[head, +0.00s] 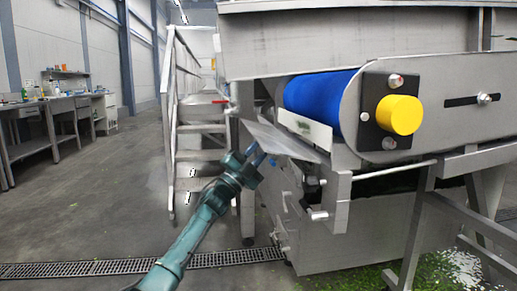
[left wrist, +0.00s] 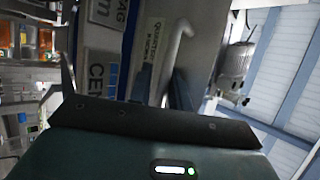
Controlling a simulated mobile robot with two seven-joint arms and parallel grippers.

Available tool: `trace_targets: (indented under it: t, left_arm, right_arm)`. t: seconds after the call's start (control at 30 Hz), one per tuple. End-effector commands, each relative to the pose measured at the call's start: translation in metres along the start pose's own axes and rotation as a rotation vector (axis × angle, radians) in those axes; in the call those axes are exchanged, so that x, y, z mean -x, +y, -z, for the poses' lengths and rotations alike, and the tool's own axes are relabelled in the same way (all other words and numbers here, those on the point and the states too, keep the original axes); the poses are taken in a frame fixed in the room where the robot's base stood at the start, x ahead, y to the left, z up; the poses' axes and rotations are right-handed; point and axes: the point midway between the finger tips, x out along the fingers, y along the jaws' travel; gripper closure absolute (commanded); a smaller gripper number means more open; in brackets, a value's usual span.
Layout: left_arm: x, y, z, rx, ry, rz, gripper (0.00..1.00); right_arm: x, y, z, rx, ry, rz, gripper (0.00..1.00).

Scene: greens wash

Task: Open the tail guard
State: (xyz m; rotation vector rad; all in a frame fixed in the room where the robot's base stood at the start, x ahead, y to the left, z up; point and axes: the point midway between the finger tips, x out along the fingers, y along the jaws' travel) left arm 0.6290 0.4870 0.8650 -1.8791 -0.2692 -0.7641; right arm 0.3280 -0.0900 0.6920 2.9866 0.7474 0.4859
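A thin grey plate, which looks like the tail guard (head: 283,141), slopes below the blue belt roller (head: 318,96) at the machine's tail end. My left gripper (head: 262,156) comes up from below and is just left of and under the plate's lower left part. I cannot tell whether a finger touches the plate. In the left wrist view, the dark fingers (left wrist: 158,88) point at a grey metal surface with labels. My right gripper is not in view.
A yellow cap (head: 399,115) on a black bearing plate sits right of the roller. Metal stairs with a railing (head: 171,110) stand left of the machine. A workbench (head: 55,115) is farther left. A floor drain (head: 100,267) and green scraps (head: 350,281) lie below.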

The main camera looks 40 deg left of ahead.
Motion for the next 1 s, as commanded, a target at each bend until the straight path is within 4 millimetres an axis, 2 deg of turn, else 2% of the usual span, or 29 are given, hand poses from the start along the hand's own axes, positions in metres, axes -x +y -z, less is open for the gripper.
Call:
trace_targets:
  t: [0.23, 0.37, 0.57, 0.83, 1.0]
  left_arm:
    - [0.001, -0.002, 0.000, 0.001, 0.000, 0.003, 0.80]
    - [0.008, -0.002, -0.001, 0.002, -0.001, 0.002, 0.80]
    - [0.039, -0.001, 0.000, 0.002, -0.001, -0.001, 0.80]
    - [0.094, 0.000, 0.000, 0.003, -0.002, -0.001, 0.80]
    - [0.119, 0.000, 0.000, 0.002, -0.001, -0.001, 0.80]
  right_arm:
    - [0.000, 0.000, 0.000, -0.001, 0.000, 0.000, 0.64]
    - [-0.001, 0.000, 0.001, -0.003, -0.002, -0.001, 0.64]
    - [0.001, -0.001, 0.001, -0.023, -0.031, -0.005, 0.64]
    - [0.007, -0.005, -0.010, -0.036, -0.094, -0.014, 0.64]
    - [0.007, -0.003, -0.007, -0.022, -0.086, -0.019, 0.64]
